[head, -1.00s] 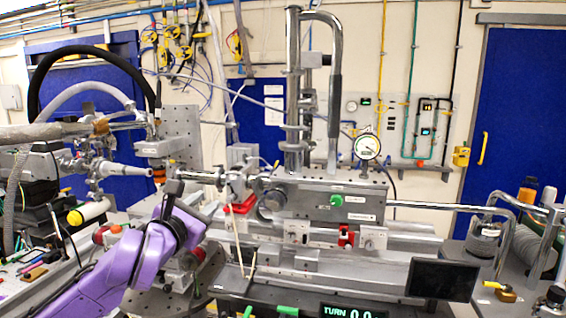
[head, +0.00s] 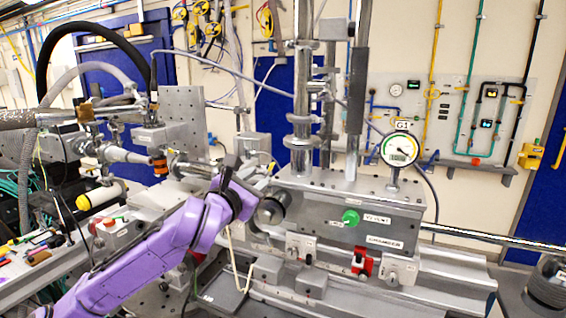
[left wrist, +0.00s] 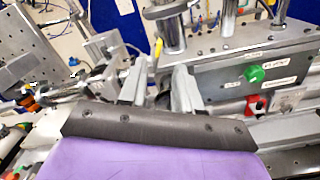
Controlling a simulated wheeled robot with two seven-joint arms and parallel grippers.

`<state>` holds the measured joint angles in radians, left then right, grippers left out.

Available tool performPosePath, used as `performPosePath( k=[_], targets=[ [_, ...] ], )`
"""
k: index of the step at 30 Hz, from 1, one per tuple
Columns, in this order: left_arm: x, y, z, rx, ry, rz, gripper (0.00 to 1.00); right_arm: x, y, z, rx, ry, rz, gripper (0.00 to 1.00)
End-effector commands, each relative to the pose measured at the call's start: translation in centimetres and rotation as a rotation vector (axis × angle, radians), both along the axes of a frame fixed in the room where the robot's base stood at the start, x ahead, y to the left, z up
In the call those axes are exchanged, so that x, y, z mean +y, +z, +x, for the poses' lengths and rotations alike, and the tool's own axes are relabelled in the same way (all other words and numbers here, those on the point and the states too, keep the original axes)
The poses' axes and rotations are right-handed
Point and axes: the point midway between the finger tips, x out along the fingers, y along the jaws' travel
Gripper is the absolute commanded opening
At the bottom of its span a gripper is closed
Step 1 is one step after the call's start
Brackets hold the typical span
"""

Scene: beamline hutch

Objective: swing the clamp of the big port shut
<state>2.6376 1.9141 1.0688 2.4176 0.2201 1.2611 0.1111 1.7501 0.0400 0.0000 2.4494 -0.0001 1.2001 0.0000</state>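The grey chamber (head: 335,212) has a round metal port (head: 270,211) at its left end, taken as the big port. My left gripper (head: 248,168) is just left of and above this port in the head view, at the end of my purple arm. In the left wrist view its two grey fingers stand apart, so the gripper (left wrist: 158,80) is open, pointing at the chamber's left end. The port's clamp is not clearly visible; my gripper covers part of that area, and I cannot tell whether the fingers touch anything. My right gripper is not in view.
A green knob (head: 350,217) and a red block (head: 362,262) are on the chamber's front side. A dial gauge (head: 400,150) stands on top. A beam pipe with a copper-coloured ring (head: 160,166) is at the left. A pale looped cord (head: 236,262) hangs below my gripper.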

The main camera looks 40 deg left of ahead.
Motion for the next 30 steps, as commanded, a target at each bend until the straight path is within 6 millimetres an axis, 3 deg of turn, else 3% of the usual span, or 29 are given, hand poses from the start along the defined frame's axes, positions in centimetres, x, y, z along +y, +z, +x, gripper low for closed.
performPosePath(
  k=[6,12,23,24,27,30],
  targets=[
    [1.4,0.6,4.5,0.006,-0.001,0.007,0.33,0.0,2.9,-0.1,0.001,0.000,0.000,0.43],
    [2.5,0.4,8.0,0.003,-0.001,0.005,0.33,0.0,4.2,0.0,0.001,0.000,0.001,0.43],
    [2.9,0.0,9.2,0.001,-0.002,0.002,0.33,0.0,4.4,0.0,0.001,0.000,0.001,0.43],
    [2.9,0.0,9.2,0.000,-0.001,0.002,0.30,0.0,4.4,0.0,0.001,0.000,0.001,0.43],
    [2.9,0.0,9.2,0.000,-0.001,0.002,0.00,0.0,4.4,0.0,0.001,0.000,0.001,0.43],
    [2.9,0.0,9.2,0.000,-0.001,0.002,0.00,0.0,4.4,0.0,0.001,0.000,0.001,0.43]
  ],
)
